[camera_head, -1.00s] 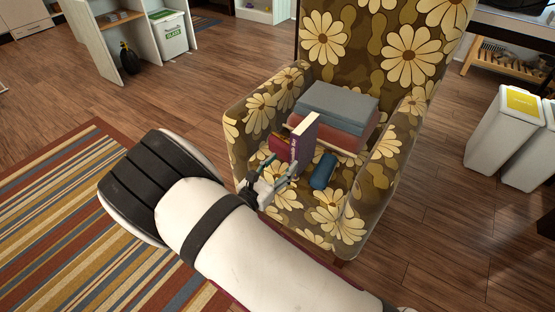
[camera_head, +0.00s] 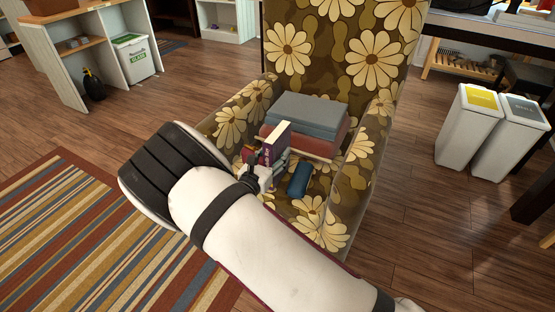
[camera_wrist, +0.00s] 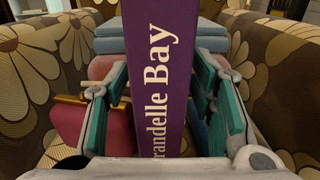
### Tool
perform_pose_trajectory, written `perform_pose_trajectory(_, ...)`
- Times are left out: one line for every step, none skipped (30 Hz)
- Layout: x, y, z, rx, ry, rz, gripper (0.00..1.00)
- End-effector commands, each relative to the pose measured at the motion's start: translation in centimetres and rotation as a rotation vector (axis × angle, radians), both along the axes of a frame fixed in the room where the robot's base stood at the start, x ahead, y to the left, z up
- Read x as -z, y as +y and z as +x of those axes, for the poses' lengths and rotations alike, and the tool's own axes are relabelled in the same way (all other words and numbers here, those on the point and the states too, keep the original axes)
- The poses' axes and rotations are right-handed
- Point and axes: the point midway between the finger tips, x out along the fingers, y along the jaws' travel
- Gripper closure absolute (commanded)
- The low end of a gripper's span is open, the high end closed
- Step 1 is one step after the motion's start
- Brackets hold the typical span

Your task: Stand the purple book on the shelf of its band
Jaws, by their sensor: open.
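The purple book (camera_head: 274,146) stands upright on the seat of the flowered armchair (camera_head: 338,222), its spine toward me and its pale page edges on top. In the wrist view the purple spine (camera_wrist: 160,85) reads "randelle Bay" and fills the middle. My gripper (camera_head: 266,172) is at the book in the head view. In the wrist view its green-padded fingers (camera_wrist: 160,110) are open, one on each side of the spine. I cannot tell whether either pad touches the book. No shelf with a band can be made out clearly.
Bins (camera_head: 468,125) stand at right. A white shelf unit (camera_head: 62,62) stands far left.

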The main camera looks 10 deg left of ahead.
Motion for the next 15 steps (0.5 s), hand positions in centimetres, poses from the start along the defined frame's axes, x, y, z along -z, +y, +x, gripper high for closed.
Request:
perform_pose_trajectory(0.2, -0.4, 0.8, 0.002, -0.003, 0.001, 0.50)
perform_pose_trajectory(0.2, -0.5, 1.2, 0.002, -0.003, 0.001, 0.50)
perform_pose_trajectory(0.2, -0.6, 1.6, 0.002, -0.002, 0.002, 0.50)
perform_pose_trajectory(0.1, -0.7, 1.9, 0.001, -0.002, 0.002, 0.50)
perform_pose_trajectory(0.1, -0.7, 2.0, 0.001, -0.001, 0.002, 0.50)
perform_pose_trajectory(0.1, -0.7, 2.1, 0.000, 0.000, 0.001, 0.50)
perform_pose_trajectory(0.1, -0.7, 2.2, -0.001, 0.000, 0.000, 0.50)
perform_pose_trajectory(0.0, -0.7, 2.2, -0.001, 0.000, 0.000, 0.50)
perform_pose_trajectory(0.0, -0.7, 2.1, -0.001, 0.000, 0.000, 0.50)
perform_pose_trajectory(0.0, -0.7, 2.1, -0.001, 0.000, 0.000, 0.50)
perform_pose_trajectory(0.0, -0.7, 2.1, -0.001, 0.000, 0.000, 0.50)
perform_pose_trajectory(0.0, -0.7, 2.1, -0.001, 0.000, 0.000, 0.55)
perform_pose_trajectory(0.0, -0.7, 2.1, -0.001, 0.000, 0.000, 0.61)
perform_pose_trajectory(0.0, -0.7, 2.1, -0.001, 0.000, 0.000, 0.68)
perform_pose_trajectory(0.0, -0.7, 2.1, 0.000, 0.000, 0.000, 0.77)
